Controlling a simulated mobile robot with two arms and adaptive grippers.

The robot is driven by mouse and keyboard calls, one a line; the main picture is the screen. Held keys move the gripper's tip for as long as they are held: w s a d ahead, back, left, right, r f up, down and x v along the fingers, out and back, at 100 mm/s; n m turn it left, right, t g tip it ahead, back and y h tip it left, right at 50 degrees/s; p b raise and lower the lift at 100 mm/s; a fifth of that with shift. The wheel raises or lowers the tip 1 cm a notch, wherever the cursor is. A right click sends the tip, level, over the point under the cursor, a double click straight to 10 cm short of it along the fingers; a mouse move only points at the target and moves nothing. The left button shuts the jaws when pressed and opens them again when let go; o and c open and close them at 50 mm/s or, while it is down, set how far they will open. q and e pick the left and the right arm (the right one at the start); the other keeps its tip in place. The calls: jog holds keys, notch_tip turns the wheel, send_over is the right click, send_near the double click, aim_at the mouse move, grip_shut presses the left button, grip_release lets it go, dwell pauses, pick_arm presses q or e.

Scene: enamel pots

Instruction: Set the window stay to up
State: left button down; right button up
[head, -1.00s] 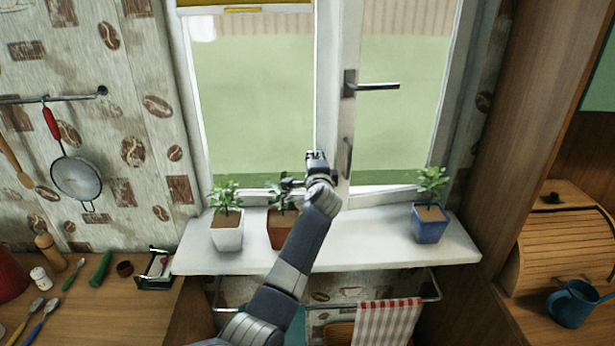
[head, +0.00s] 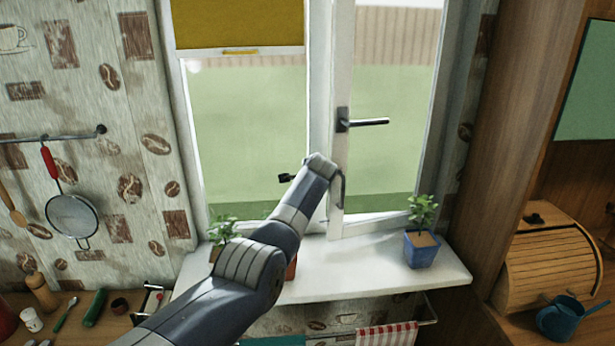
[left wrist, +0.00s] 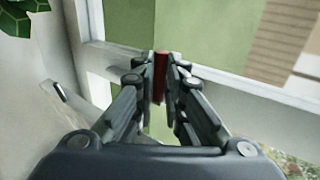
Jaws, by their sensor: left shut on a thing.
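My left gripper (left wrist: 160,82) is shut on a narrow dark red piece (left wrist: 160,68), seen between its fingertips in the left wrist view. This piece looks like the grip of the window stay; the rest of the stay cannot be made out. In the head view my left forearm reaches up to the window's middle post and my wrist hides the fingers and the held piece. The right-hand window sash (head: 340,70) carries a dark lever handle (head: 362,123), pointing right, and a grey upright pull (head: 340,188) just beside my wrist. My right gripper is not in view.
A blue potted plant (head: 421,250) stands on the right of the white sill (head: 345,268). Another plant (head: 222,232) at the left is partly behind my arm. A yellow blind (head: 238,25) hangs top left. A wooden bread box (head: 550,262) stands at right.

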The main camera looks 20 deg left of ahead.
pick_arm(q)
jog(key=shift+w+a+r+p, duration=0.15)
jog(key=shift+a+r+p, duration=0.05)
jog(key=shift+r, duration=0.35)
jog(key=shift+w+a+r+p, duration=0.15)
jog(key=shift+a+r, duration=0.05)
jog(key=shift+r, duration=0.35)
jog(key=c, duration=1.7)
grip_release()
jog(key=shift+w, duration=0.15)
jog(key=shift+o, duration=0.2)
jog(key=shift+w+a+f, duration=0.15)
jog(key=shift+f, duration=0.1)
jog(key=shift+f, duration=0.25)
jog(key=shift+d+r, duration=0.1)
jog(key=shift+d, duration=0.15)
jog(key=shift+s+d, duration=0.1)
jog(key=shift+s, duration=0.15)
jog(key=v, duration=1.1)
jog(key=shift+r, duration=0.2)
